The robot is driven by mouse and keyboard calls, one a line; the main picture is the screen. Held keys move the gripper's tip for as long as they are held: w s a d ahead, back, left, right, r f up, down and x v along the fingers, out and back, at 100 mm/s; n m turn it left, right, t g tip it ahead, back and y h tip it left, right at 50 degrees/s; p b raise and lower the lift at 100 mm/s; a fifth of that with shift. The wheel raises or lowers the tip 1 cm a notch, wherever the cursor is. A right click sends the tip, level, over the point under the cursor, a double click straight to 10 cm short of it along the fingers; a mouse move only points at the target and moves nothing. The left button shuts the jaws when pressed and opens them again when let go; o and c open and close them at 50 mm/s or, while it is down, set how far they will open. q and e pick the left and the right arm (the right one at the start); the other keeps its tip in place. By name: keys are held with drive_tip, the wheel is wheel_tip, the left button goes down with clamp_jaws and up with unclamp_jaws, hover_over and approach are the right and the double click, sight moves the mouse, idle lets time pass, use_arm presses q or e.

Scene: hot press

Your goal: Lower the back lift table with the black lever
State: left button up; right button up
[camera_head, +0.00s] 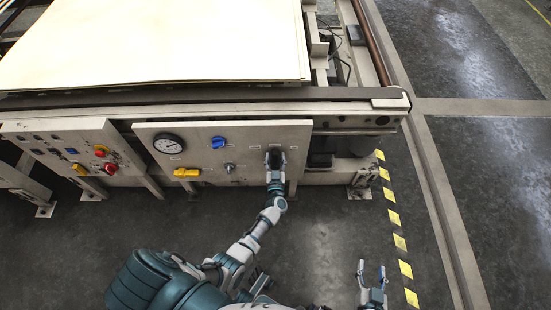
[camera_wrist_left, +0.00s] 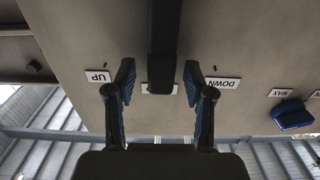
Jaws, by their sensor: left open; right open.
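The black lever (camera_wrist_left: 164,45) stands out from the beige control panel (camera_head: 240,135). In the left wrist view it lies between the two fingers of my left gripper (camera_wrist_left: 158,85). A gap shows on both sides, so I see no grip on it. An UP label (camera_wrist_left: 97,76) and a DOWN label (camera_wrist_left: 222,83) flank the lever. In the head view my left gripper (camera_head: 275,158) is at the right part of the panel and largely hides the lever. My right gripper (camera_head: 372,275) is open and empty above the floor, away from the panel.
The panel also has a gauge (camera_head: 168,144), a blue knob (camera_head: 218,142) and a yellow handle (camera_head: 186,173). A button box (camera_head: 75,150) is to the left. A large pale sheet (camera_head: 150,45) lies on the machine above. The floor right of the yellow markings is clear.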

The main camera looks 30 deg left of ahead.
use_arm(q)
drive_tip(key=v, duration=1.2)
drive_tip(key=shift+w+f, duration=0.1)
